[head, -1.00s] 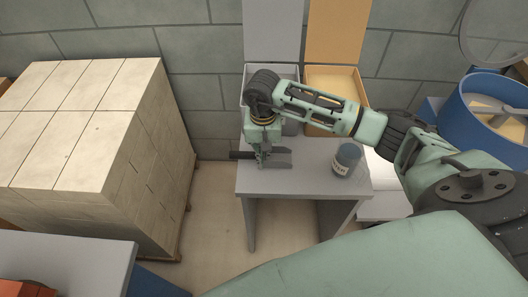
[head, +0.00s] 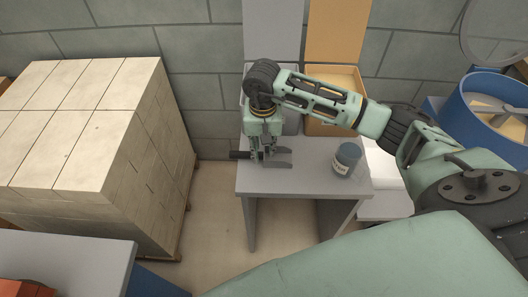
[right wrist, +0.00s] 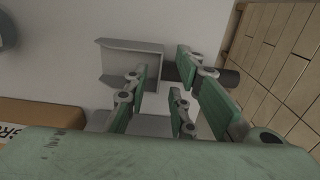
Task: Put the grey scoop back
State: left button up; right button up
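The grey scoop (head: 281,158) lies on the small grey table (head: 300,182), with its dark handle (head: 238,155) pointing left. In the right wrist view the scoop's tray-like body (right wrist: 128,60) is at upper left and its dark handle (right wrist: 231,77) is at right. My right gripper (head: 263,156) is down at the scoop, where handle and body meet. Its fingers (right wrist: 164,65) look open, with a gap between the tips. They hide part of the handle, and I cannot tell whether they touch it. My left gripper is not in view.
A blue-grey labelled jar (head: 347,160) stands on the table right of the scoop. Behind are a grey bin (head: 291,127) and an orange bin (head: 322,129) with raised lids. A brick stack (head: 85,130) stands left; a blue drum (head: 470,125) is at right.

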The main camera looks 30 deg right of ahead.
notch_tip(320, 180, up, 10)
jog(key=b, duration=0.1)
jog(key=shift+f, duration=0.2)
dwell(0.3)
